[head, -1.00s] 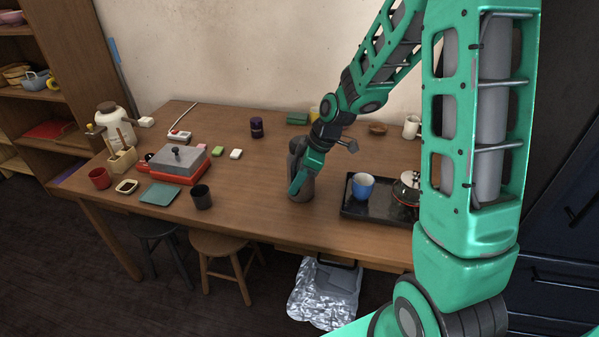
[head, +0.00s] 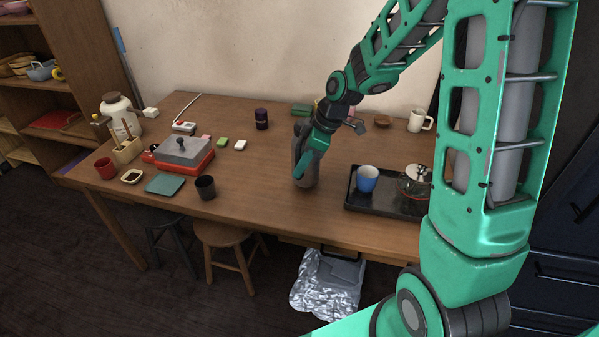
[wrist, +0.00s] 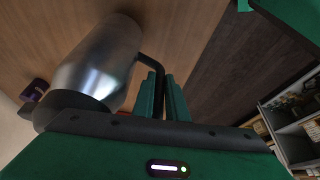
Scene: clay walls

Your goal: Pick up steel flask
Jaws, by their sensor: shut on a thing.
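The steel flask (head: 298,150) is a grey metal vessel at the middle of the wooden table, partly hidden behind my gripper (head: 307,166) in the head view. In the wrist view the flask (wrist: 100,62) is shiny, with a dark bent handle standing out from its side. My gripper (wrist: 163,90) is shut on this handle, with one green finger on each side of it. Whether the flask's base touches the table cannot be told.
A black tray (head: 390,208) with a blue cup (head: 367,179) and a glass teapot (head: 414,181) lies right of the flask. A black cup (head: 205,187) stands to the left, near the front edge. A white mug (head: 420,120) stands at the back right.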

